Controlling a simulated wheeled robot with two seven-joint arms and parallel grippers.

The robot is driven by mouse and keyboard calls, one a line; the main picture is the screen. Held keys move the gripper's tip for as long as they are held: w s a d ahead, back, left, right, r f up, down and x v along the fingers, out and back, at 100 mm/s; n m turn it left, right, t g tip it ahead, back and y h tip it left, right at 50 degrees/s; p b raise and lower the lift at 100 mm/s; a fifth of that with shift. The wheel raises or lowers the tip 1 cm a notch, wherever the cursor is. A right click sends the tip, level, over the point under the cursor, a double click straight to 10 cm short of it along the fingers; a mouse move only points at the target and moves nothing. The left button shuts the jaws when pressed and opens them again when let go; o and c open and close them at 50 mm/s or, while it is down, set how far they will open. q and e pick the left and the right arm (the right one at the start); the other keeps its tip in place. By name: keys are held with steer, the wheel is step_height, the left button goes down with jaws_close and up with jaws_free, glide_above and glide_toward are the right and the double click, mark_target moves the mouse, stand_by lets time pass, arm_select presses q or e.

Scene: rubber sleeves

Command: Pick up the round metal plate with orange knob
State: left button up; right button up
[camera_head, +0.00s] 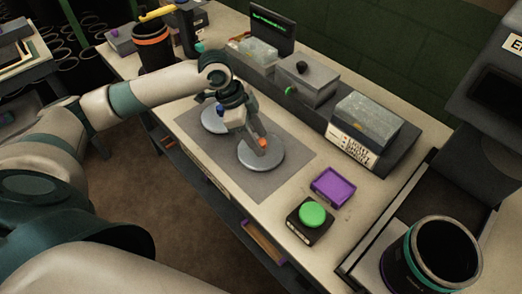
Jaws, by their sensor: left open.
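The round metal plate (268,158) with an orange knob (263,143) lies flat on a grey mat (285,183) on the workbench. My left gripper (258,140) is directly over this plate, open, with its fingers at the orange knob. The fingers partly cover the knob, and I cannot tell whether they touch it. A second round metal plate (212,119) with a blue knob (220,111) lies on the mat to the left, partly hidden behind the gripper and wrist. My right gripper is not in view.
A green button (312,214) on a black base and a purple tray (333,187) sit right of the mat. Boxes (368,121) line the back of the bench. A black container with a teal rim (388,268) stands at the lower right.

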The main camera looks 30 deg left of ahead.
arm_select(q)
jaws_close()
steer(key=shift+r, duration=0.1)
stand_by(1.4)
